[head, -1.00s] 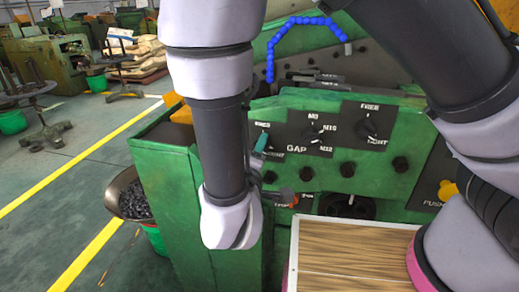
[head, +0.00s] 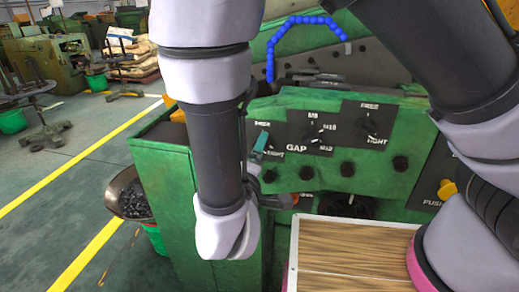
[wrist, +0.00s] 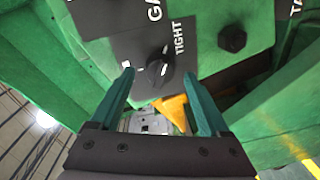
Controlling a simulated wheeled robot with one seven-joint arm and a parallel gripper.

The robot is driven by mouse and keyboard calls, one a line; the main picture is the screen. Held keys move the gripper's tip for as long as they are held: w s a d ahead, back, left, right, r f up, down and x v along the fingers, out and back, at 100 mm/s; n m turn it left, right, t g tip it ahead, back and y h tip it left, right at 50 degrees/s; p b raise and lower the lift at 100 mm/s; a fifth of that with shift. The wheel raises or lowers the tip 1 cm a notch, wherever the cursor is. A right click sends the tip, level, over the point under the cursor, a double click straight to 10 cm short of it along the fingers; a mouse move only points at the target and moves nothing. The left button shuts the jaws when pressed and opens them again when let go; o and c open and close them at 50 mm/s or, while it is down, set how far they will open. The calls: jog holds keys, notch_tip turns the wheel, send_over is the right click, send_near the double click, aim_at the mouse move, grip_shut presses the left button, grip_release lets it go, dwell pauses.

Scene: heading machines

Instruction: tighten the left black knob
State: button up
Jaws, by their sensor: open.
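The left black knob (wrist: 157,72) shows in the wrist view on a dark plate beside the white word TIGHT. My gripper (wrist: 158,75) is open, with its teal fingers on either side of the knob in the picture. I cannot tell whether they touch it. In the head view a teal finger (head: 260,143) of my gripper is at the left plate, and the left knob is hidden behind my gripper and arm. The middle knob (head: 314,133) and the right knob (head: 369,126) sit further right on the green machine (head: 385,180).
Several black bolt heads (head: 347,169) line the panel below the knobs. A yellow button (head: 447,189) is at the right. A wooden platform (head: 345,249) lies before the machine. A pan of dark parts (head: 133,200) hangs at its left. Open floor lies further left.

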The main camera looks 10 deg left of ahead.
jog(key=s, duration=0.9)
jog(key=shift+a+r, duration=0.2)
jog(key=shift+r, duration=0.05)
